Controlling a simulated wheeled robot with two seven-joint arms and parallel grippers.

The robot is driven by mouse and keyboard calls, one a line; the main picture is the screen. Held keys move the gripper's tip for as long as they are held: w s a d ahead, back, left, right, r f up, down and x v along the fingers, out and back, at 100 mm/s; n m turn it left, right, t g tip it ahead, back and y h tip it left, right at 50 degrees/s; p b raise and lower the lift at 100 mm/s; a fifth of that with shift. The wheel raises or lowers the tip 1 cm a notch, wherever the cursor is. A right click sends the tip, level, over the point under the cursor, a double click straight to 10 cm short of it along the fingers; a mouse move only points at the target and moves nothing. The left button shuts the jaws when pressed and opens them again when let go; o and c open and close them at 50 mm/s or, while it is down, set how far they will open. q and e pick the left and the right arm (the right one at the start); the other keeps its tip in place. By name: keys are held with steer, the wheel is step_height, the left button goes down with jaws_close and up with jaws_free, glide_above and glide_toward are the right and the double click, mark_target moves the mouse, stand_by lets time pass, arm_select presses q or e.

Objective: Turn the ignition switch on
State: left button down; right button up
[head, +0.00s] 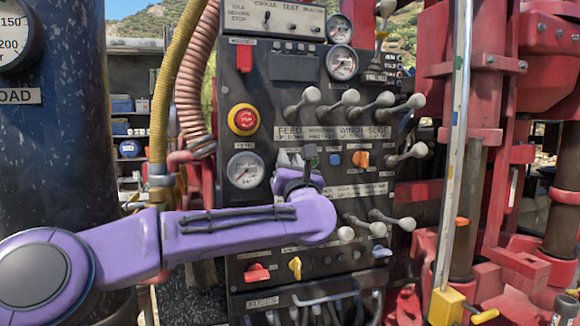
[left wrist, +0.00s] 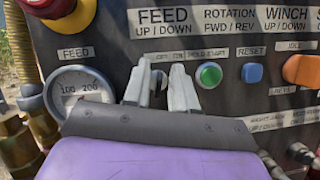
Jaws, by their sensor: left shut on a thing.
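The ignition switch (left wrist: 158,88) is a small grey knob under an OFF/ON label on the dark control panel (head: 335,130). In the left wrist view it shows between the two pale fingers of my left gripper (left wrist: 158,92), with its lower part hidden by the gripper body. My left gripper (head: 297,160) is shut on it, at the panel just right of the feed gauge. In the head view my purple wrist and fingers cover the switch. Its exact turn angle is hard to tell. My right gripper is not in view.
A green button (left wrist: 208,74) and a blue button (left wrist: 252,73) sit right of the switch. An orange knob (head: 361,159) lies farther right. The feed gauge (head: 245,170) is left, below the red emergency stop (head: 243,119). Grey ball-ended levers (head: 350,98) stick out above and below.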

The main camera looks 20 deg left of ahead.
arm_select(q)
steer(key=m+h+p, duration=0.1)
steer(key=m, duration=0.2)
steer(key=m+h, duration=0.2)
steer(key=m, duration=0.1)
steer(key=m+h+p, duration=0.1)
steer(key=m, duration=0.3)
steer(key=shift+w+d+h+p, duration=0.1)
steer(key=shift+h+p, duration=0.2)
steer(key=shift+h, duration=0.1)
steer(key=shift+f+m+h+p, duration=0.1)
steer(key=shift+m+h+p, duration=0.4)
steer(key=shift+m, duration=0.5)
steer(key=shift+f, duration=0.1)
steer(key=c, duration=1.3)
jaws_free()
